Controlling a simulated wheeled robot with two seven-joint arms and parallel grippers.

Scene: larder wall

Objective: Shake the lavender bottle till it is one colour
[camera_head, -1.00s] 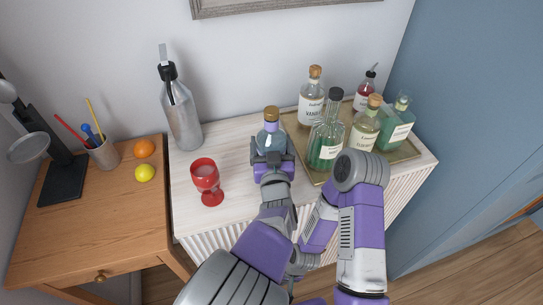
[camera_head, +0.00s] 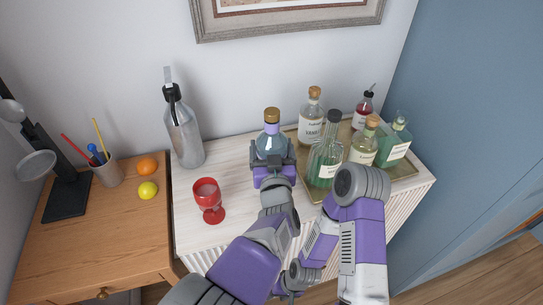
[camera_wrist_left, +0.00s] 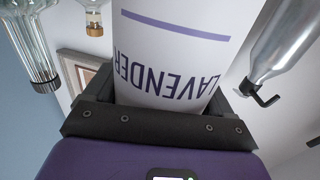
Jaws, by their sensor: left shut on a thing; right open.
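The lavender bottle (camera_head: 271,143) is a clear bottle with a brown cork, held upright at the middle of the pale cabinet. It looks purple at the neck and grey-blue in the body. My left gripper (camera_head: 273,161) is shut around its lower part, hiding its base. In the left wrist view the bottle's white LAVENDER label (camera_wrist_left: 170,60) fills the space between the fingers and appears upside down, as do the things behind. My right gripper (camera_head: 290,285) is low at the front, empty and open, partly hidden by my left arm.
A gold tray (camera_head: 404,171) with several bottles stands close right of the held bottle. A red goblet (camera_head: 208,196) is at front left, a silver bottle (camera_head: 184,133) at back left. Fruit and a pen cup (camera_head: 107,172) are on the wooden desk (camera_head: 95,240).

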